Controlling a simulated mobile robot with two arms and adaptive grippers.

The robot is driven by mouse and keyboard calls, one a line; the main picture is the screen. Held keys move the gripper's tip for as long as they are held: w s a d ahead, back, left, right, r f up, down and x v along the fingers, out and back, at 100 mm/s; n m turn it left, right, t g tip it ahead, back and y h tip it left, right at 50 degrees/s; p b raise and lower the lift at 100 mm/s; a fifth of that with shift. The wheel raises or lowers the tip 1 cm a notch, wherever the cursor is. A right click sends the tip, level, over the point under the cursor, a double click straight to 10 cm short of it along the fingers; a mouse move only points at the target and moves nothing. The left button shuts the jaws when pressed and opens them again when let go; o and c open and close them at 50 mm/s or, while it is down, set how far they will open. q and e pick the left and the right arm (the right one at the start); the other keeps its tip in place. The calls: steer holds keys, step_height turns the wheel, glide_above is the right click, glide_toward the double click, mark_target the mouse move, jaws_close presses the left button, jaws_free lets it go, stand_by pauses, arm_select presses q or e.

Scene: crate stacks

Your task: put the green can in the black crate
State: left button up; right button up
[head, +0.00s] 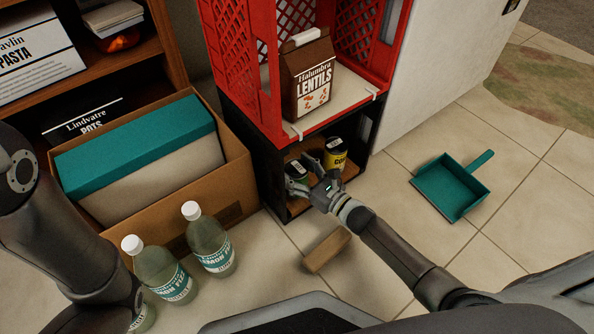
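The green can (296,171) is at the left front of the black crate's (268,168) open side, partly hidden by my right gripper. My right gripper (299,173) is at the crate's opening with its fingers spread about the can. I cannot tell whether they press on it. The black crate stands on the floor under a red crate (240,75). My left arm shows at the left edge, but its gripper is out of view.
A yellow can (335,157) stands right of the green can inside the black crate. A lentils carton (309,82) is in the red crate. A wooden block (327,250), a teal dustpan (452,186), bottles (211,246) and a cardboard box (240,180) are on the floor.

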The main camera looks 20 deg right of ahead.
steer(key=shift+o, duration=0.8)
steer(key=shift+r, duration=0.1)
steer(key=shift+s+d+p, duration=0.1)
steer(key=shift+s+p, duration=0.05)
steer(key=shift+p, duration=0.15)
steer(key=p+v, duration=0.4)
steer(key=v, duration=0.7)
steer(key=shift+s, duration=0.3)
steer(key=shift+d, duration=0.15)
